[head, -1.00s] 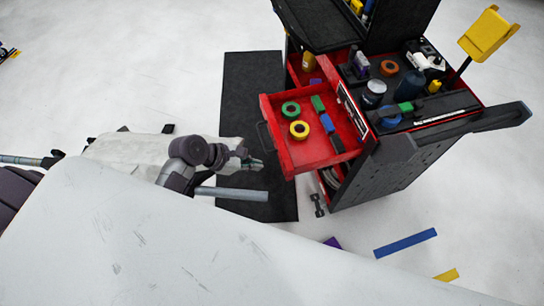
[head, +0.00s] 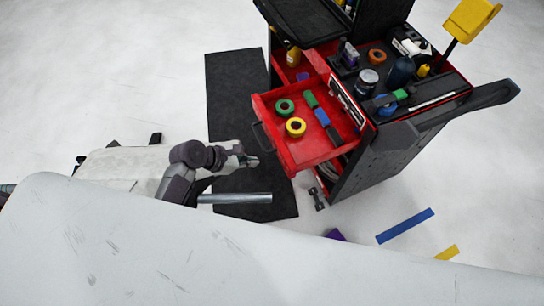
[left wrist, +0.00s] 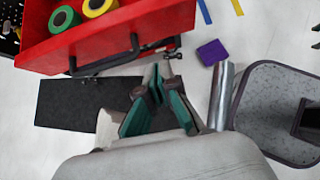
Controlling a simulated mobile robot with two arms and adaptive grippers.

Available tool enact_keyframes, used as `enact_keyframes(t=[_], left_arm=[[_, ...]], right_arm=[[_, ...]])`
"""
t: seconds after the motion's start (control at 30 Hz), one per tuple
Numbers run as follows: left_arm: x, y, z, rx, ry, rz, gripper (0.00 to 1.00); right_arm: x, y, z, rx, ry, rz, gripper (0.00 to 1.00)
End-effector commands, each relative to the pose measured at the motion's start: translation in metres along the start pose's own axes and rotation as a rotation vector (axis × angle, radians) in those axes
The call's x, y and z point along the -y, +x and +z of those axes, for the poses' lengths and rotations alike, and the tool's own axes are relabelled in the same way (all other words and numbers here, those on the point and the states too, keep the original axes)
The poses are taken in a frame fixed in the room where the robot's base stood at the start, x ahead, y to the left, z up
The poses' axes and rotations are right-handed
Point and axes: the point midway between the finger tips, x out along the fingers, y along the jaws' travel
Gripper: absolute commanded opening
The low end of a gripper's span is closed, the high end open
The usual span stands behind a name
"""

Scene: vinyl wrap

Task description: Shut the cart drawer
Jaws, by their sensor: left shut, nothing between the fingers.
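The red cart drawer (head: 310,153) is pulled out of the cart (head: 385,150) toward the left in the head view. Tape rolls and small tools lie in it. Its dark handle (head: 263,137) is on the front face. The drawer front (left wrist: 150,25) and the handle (left wrist: 105,60) also show in the left wrist view. My left gripper (head: 252,161) is shut and empty, just in front of the drawer face and below the handle in the picture, apart from it. It also shows in the left wrist view (left wrist: 157,75). My right gripper is not in view.
A black mat (head: 235,85) lies on the floor beside the cart. A large white surface (head: 140,245) fills the foreground. A purple block (left wrist: 212,52), a blue strip (head: 405,226) and a yellow strip (head: 447,252) lie on the floor. The cart top is crowded.

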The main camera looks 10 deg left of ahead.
Motion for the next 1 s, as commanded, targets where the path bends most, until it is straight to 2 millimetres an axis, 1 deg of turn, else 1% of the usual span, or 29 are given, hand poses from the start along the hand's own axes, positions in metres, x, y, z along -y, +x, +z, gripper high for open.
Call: enact_keyframes(t=[0.03,0.2,0.23,0.3,0.4,0.63,1.0], left_arm=[[0.000,0.013,0.001,0.002,-0.002,-0.002,0.00],[0.000,0.048,0.000,0.000,-0.001,-0.001,0.00],[0.000,0.053,0.003,0.001,0.000,0.000,0.00],[-0.001,0.059,0.013,0.002,0.001,0.000,0.00],[0.000,0.068,0.021,0.001,0.000,0.001,0.00],[0.000,0.076,0.028,-0.002,0.000,0.001,0.00],[-0.001,0.076,0.029,-0.001,0.000,0.001,0.00]], right_arm=[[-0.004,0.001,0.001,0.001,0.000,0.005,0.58],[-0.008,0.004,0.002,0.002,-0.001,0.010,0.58],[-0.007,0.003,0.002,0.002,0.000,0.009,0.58],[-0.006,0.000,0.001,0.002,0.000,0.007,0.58],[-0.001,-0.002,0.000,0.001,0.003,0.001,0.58],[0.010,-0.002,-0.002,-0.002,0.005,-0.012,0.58],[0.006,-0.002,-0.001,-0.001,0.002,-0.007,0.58]])
